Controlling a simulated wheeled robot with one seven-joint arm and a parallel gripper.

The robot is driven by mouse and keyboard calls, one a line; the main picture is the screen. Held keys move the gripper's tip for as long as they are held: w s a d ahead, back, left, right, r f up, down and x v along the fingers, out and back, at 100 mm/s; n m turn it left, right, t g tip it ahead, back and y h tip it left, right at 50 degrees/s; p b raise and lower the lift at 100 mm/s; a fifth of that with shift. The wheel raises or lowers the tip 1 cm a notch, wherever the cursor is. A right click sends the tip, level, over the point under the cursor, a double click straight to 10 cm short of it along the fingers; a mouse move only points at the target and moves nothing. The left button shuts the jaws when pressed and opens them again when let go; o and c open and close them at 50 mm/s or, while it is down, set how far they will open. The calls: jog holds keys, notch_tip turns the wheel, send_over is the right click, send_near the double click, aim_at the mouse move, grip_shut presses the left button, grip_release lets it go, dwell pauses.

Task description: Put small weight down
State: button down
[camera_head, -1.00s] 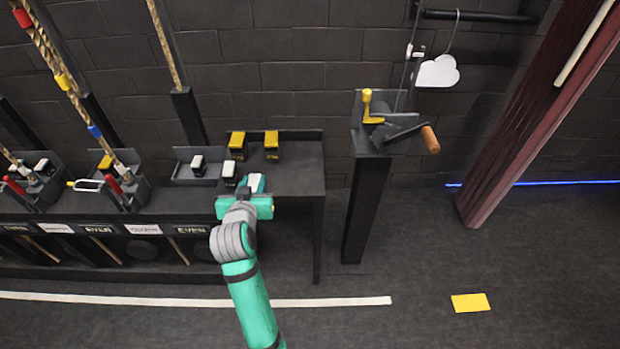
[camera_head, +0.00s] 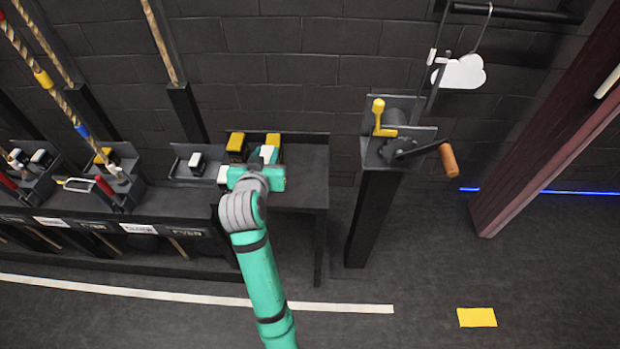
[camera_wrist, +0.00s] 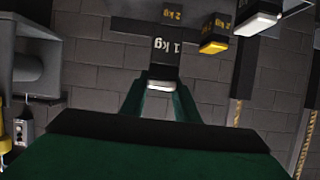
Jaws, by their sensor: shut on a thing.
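My gripper (camera_head: 266,164) is shut on a black weight with a white top. In the wrist view, which is upside down, the weight (camera_wrist: 166,52) reads "1 kg", with its white end between the green fingertips (camera_wrist: 161,88). In the head view my gripper is over the dark table (camera_head: 303,188), just in front of the right yellow-topped weight (camera_head: 274,140) and partly covering it. I cannot tell whether the held weight touches the table. The left yellow-topped weight (camera_head: 236,144) stands beside it; it also shows in the wrist view (camera_wrist: 214,42).
White-topped weights stand to the left, one near my gripper (camera_head: 223,174) and one in a tray (camera_head: 195,161). The table's right part is bare. A post with a crank (camera_head: 385,150) stands further right, with open floor before it.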

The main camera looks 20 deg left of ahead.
jog(key=shift+w+d+f, duration=1)
jog(key=shift+d+f, duration=0.7)
jog(key=shift+f, duration=0.25)
jog(key=shift+w+d+f, duration=0.95)
jog(key=shift+d+f, duration=0.75)
jog(key=shift+f, duration=0.25)
jog(key=shift+w+d+f, duration=1)
jog(key=shift+d+f, duration=0.7)
jog(key=shift+f, duration=0.25)
jog(key=shift+f, duration=0.15)
jog(key=c, duration=1.4)
grip_release()
jog(key=shift+f, duration=0.15)
jog(key=shift+o, duration=0.2)
